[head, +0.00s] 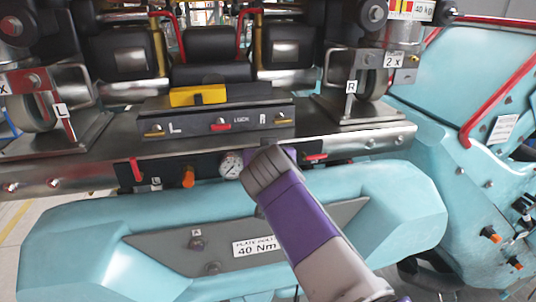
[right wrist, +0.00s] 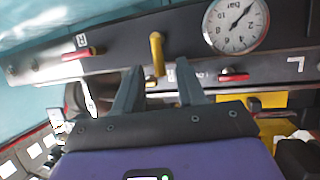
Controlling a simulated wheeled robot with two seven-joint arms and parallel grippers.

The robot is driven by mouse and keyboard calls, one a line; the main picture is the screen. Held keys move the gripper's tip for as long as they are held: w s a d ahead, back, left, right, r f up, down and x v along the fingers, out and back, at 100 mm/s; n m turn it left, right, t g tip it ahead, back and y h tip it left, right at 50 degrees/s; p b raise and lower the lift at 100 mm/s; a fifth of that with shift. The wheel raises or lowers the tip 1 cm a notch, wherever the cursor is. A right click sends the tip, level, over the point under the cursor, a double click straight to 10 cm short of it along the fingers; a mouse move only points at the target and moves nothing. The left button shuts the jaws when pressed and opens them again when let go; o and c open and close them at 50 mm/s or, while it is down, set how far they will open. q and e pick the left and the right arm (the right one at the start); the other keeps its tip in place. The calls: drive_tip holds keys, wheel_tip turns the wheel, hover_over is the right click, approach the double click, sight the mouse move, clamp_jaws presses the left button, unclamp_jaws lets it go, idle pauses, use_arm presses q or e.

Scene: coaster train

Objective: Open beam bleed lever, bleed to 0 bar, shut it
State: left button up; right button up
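A round white pressure gauge (head: 231,165) sits on the dark strip under the metal beam. In the right wrist view the gauge (right wrist: 236,24) appears upside down, its dark needle slanting to the picture's upper right; I cannot read an exact value. A yellow lever (right wrist: 157,48) stands beside it, apparently the beam bleed lever; in the head view my right gripper hides it. My right gripper (right wrist: 160,68) is open, with the lever's end between its fingertips in the picture; contact is not clear. In the head view the right gripper (head: 265,160) is just right of the gauge. My left gripper is not in view.
A red lever (right wrist: 82,53) with a label is on the same strip, and an orange knob (head: 188,177) is left of the gauge. The lock panel (head: 215,125) with small levers is above. The teal housing (head: 100,235) bulges out below.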

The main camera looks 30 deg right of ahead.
drive_tip(key=v, duration=0.6)
idle(0.5)
